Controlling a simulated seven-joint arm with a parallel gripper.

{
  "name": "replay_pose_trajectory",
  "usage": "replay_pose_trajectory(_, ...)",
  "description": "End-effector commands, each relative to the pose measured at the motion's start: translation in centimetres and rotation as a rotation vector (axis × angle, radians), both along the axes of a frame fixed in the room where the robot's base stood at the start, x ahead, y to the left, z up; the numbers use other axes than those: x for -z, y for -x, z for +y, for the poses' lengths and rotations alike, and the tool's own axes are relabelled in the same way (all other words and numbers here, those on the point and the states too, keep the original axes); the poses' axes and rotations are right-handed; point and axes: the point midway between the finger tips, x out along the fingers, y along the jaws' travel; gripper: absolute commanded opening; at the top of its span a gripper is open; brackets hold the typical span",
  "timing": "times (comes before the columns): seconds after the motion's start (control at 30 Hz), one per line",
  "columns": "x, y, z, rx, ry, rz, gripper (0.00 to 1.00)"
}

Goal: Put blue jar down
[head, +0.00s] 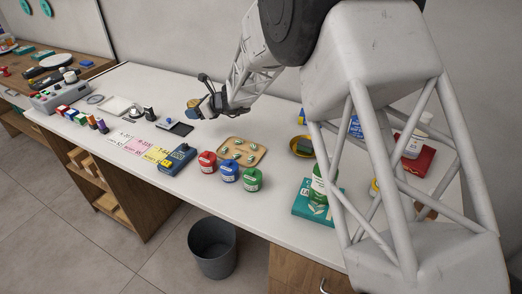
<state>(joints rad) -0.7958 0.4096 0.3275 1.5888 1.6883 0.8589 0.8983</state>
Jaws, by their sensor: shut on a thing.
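My gripper (212,103) is at the far end of my arm, in the upper middle of the head view, above the back of the white counter (120,88). A blue jar (228,172) with a pale label stands upright on the counter, between a red jar (207,163) and a green jar (252,180). My gripper is apart from these three.
A wooden tray (222,153) with small round pieces lies behind the jars. A blue device (178,159) and coloured cards (138,146) lie to their left. A black pad (181,128) is below my gripper. A green bottle (319,184) stands on a teal book (302,209) at right.

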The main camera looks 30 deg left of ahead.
Motion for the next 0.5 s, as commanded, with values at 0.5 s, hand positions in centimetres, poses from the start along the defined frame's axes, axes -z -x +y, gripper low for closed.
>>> replay_pose_trajectory(0.5,-0.1,-2.1,-11.1,-0.09,0.007,-0.023,0.3)
